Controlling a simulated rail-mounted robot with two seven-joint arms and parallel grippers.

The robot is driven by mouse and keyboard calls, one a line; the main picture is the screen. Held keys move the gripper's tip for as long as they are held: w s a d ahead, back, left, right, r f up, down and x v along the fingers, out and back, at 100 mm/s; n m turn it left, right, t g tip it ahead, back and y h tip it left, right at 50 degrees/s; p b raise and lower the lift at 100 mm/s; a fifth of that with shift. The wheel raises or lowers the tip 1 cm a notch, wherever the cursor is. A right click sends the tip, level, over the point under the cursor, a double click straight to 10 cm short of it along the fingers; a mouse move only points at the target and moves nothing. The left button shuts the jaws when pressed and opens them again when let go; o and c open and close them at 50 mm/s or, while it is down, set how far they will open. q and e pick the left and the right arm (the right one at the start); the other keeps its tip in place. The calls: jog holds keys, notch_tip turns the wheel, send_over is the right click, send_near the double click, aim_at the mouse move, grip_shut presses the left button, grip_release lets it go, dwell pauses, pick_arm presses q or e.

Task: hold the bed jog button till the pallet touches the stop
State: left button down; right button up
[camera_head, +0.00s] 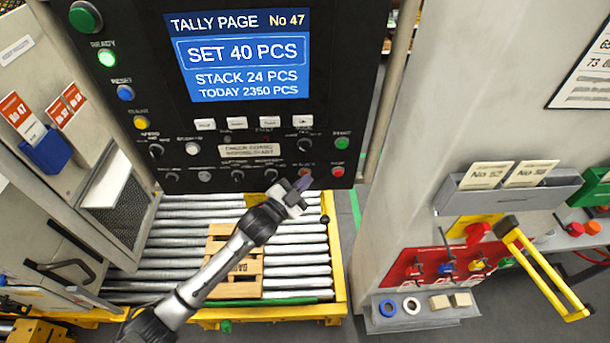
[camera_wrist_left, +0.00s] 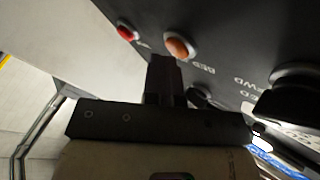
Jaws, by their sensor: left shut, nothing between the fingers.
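The control panel (camera_head: 260,143) hangs above the roller bed (camera_head: 295,263). An orange button (camera_wrist_left: 181,47) beside lettering that reads BED shows in the left wrist view; it also shows at the panel's lower edge in the head view (camera_head: 304,172). My left gripper (camera_head: 303,184) is shut and empty, with its fingertips (camera_wrist_left: 163,62) right at the orange button. I cannot tell whether they touch or press it. The wooden pallet (camera_head: 218,246) lies on the rollers, partly hidden behind my left arm. I cannot make out the stop. My right gripper is not in view.
A red button (camera_wrist_left: 127,33) sits close to the orange one. A black knob (camera_wrist_left: 297,90) is on the other side in the wrist view.

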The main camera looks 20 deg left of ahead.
pick_arm(q)
jog(key=shift+s+r, duration=0.1)
jog(key=shift+s+d+p, duration=0.3)
jog(key=shift+s+p, duration=0.3)
jog(key=shift+s, duration=0.05)
jog(key=s+p, duration=0.1)
jog(key=s+d+p, duration=0.1)
jog(key=s, duration=0.1)
jog(key=s+d+p, duration=0.1)
jog(key=shift+s, duration=0.25)
dwell(0.6)
dwell(0.7)
